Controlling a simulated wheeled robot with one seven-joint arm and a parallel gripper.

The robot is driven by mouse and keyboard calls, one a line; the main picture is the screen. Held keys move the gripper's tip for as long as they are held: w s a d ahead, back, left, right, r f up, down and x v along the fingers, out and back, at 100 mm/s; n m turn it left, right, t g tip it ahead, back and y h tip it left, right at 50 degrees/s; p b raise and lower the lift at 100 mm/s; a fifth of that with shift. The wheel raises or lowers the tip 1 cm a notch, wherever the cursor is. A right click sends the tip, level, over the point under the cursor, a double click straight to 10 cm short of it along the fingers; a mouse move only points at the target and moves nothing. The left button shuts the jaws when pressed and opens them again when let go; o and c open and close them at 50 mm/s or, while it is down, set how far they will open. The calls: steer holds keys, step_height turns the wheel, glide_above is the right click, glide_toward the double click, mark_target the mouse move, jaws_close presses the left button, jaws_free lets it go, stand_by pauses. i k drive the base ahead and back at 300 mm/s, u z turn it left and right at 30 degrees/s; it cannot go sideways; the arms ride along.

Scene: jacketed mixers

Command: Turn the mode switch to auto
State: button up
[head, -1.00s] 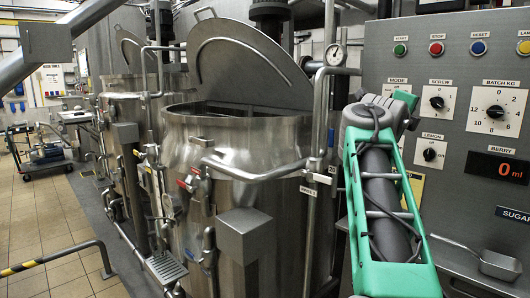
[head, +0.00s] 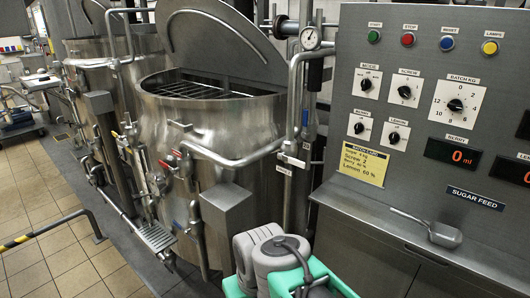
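The mode switch (head: 367,84) is a small black knob on a white square plate, at the upper left of the grey control panel (head: 412,110). The small print around it is too blurred to tell which setting it points to. Green and grey parts of my own arm (head: 285,267) show at the bottom middle, below and left of the panel. My gripper is not in view, and nothing is seen touching the switch.
Beside and below the mode switch are the screw knob (head: 404,91), the lemon knob (head: 394,136) and the large batch dial (head: 456,105). Push buttons line the panel's top. A scoop (head: 440,233) lies on the ledge. A steel mixer (head: 212,130) with raised lid stands left.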

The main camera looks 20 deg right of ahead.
mark_target(365, 84)
steer(key=z, duration=1.65)
steer(key=k, duration=0.2)
steer(key=u, duration=1.75)
steer(key=i, duration=0.5)
steer(key=z, duration=0.05)
